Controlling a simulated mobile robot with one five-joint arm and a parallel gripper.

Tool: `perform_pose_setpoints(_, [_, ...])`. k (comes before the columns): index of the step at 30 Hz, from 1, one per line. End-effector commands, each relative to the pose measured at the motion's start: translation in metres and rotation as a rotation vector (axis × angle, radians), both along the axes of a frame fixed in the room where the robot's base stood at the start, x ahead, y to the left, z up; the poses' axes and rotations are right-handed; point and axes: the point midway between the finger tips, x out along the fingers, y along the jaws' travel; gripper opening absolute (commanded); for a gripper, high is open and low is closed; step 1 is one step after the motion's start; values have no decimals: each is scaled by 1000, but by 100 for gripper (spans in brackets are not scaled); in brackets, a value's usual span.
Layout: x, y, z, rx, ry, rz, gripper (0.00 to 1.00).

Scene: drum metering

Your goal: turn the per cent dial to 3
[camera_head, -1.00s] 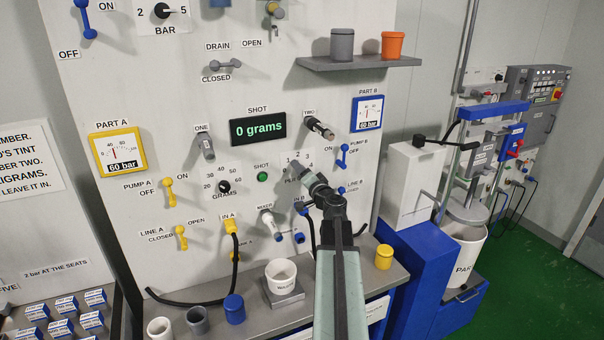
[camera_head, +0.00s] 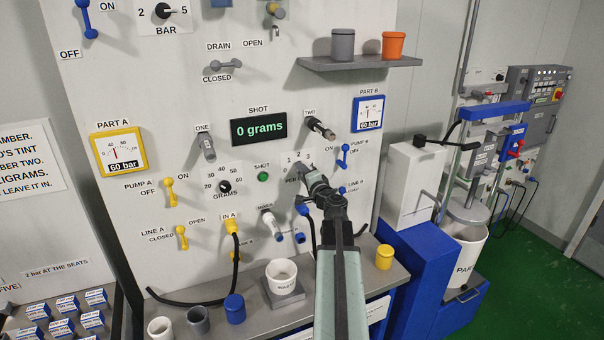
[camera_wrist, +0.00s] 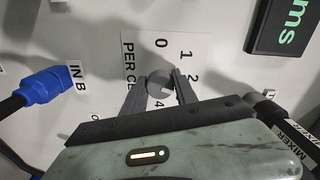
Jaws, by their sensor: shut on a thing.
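The per cent dial is a grey round knob (camera_wrist: 160,82) on the white panel, inside a plate numbered from 0 to 4. In the wrist view the 0, 1, 2 and 4 show; the place of the 3 is hidden behind my right finger. My gripper (camera_wrist: 160,92) is shut on the knob, one finger on each side. In the head view my gripper (camera_head: 306,176) covers most of the dial and the lower part of its plate. I cannot tell which number the knob points to.
A blue IN B connector (camera_wrist: 48,90) with a black hose sits left of the dial in the wrist view; the mixer fitting (camera_wrist: 290,120) is at right. In the head view the display (camera_head: 259,128) reads 0 grams. A white cup (camera_head: 282,276) stands on the shelf below.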

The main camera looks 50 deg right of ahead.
Motion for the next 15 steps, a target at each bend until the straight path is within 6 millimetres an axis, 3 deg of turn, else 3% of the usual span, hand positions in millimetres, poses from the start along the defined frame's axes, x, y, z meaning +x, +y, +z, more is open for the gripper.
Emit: perform_pose_setpoints(15, [0,-1,1,337,-138,-1,0])
